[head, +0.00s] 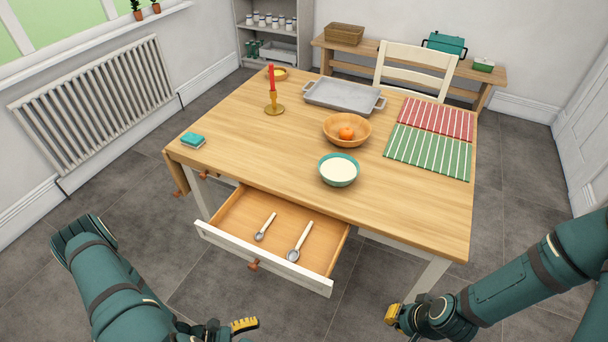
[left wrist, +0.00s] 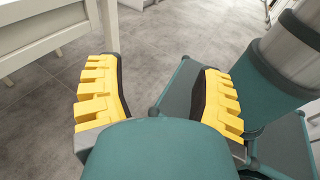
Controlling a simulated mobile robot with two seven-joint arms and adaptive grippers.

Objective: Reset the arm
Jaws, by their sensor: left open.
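In the head view part of the left gripper (head: 235,326) shows at the bottom edge, in front of the open drawer. My right gripper (head: 394,320) is low at the bottom, near the right front of the table. Its yellow finger pad shows, but its opening is hidden. It is apart from the table.
The wooden table (head: 240,130) carries a white-filled bowl (head: 339,170), an orange bowl (head: 360,134), a metal tray (head: 345,96), a candle holder (head: 274,107) and striped mats (head: 428,152). The open drawer (head: 262,207) holds two spoons and juts toward me. Floor is free around it.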

